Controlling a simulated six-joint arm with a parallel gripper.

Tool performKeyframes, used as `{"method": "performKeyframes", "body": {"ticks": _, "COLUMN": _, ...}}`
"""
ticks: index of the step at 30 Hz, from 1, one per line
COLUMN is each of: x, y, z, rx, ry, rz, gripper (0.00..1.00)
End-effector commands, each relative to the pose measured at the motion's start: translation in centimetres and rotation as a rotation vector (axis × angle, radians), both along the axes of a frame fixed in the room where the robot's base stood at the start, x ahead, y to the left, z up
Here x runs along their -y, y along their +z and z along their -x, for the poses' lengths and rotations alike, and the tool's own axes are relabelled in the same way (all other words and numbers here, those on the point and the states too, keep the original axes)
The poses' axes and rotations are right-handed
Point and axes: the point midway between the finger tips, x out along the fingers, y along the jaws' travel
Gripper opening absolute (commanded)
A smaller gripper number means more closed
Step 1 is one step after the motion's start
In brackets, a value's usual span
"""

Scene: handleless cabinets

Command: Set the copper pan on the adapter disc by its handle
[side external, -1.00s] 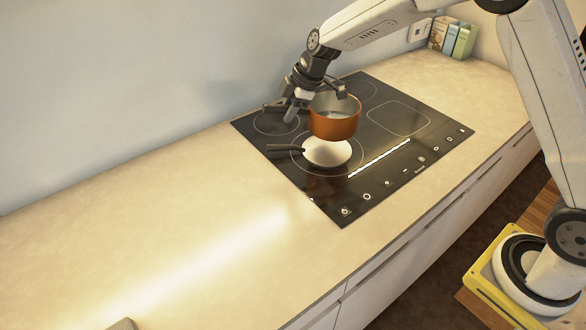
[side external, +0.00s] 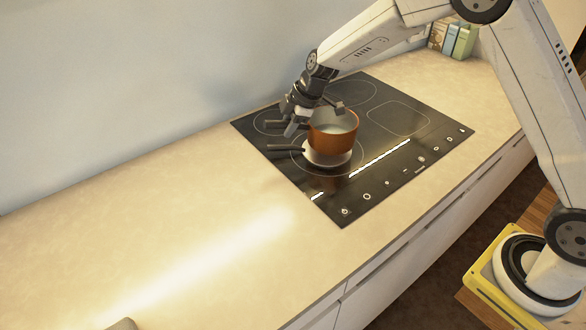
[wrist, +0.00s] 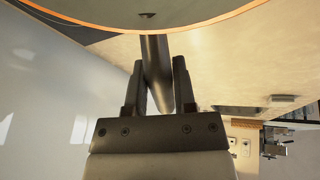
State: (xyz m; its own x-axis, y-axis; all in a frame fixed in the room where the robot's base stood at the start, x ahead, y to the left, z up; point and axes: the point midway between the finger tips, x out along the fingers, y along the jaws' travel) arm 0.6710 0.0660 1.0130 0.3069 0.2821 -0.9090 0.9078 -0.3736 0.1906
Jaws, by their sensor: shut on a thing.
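The copper pan (side external: 332,138) is upright over the pale adapter disc (side external: 324,161), whose dark handle (side external: 285,148) points left. The pan covers most of the disc; I cannot tell whether its base touches it. My gripper (side external: 297,127) is shut on the pan's dark handle (side external: 272,124), left of the pan body.
The black cooktop (side external: 400,150) has several ring zones and a row of controls along its front. A wall (side external: 120,90) rises behind. Books (side external: 452,40) stand at the far right end.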

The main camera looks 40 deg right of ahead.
Motion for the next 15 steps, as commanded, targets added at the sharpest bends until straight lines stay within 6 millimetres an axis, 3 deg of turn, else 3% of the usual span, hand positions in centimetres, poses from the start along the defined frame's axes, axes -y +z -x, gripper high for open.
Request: {"method": "performKeyframes", "body": {"ticks": 15, "x": 0.0, "y": -1.9, "z": -0.1, "rx": 0.003, "ry": 0.000, "rz": 0.000, "gripper": 0.00}}
